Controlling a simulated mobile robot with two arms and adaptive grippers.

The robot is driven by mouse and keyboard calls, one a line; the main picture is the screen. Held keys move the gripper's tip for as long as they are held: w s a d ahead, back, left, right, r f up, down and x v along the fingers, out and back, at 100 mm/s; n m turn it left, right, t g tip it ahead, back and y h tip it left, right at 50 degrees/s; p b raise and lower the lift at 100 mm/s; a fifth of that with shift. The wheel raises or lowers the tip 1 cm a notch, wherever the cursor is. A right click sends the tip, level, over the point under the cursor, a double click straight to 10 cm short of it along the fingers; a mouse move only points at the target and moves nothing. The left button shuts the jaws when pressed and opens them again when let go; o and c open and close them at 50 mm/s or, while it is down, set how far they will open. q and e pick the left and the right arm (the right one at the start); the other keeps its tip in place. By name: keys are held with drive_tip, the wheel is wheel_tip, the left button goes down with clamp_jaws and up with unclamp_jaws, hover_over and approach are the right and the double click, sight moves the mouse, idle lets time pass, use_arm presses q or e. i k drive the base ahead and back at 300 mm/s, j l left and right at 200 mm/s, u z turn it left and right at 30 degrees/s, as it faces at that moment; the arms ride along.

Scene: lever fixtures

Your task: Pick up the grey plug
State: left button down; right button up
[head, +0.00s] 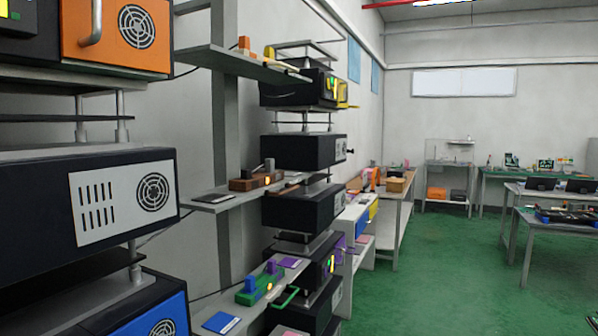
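A small dark grey upright piece (269,165), which looks like the grey plug, stands at the back of a brown block fixture (256,183) on the middle wall shelf (218,205). A flat dark grey pad (212,198) lies on the shelf to the left of the fixture. I cannot tell how the grey piece is seated. Neither of my grippers is in view.
Black equipment boxes (300,151) stack right of the shelves, larger ones (60,205) at near left. Green floor (440,270) is open to the right, before several tables.

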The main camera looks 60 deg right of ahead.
sight(270, 164)
drive_tip(key=z, duration=1.7)
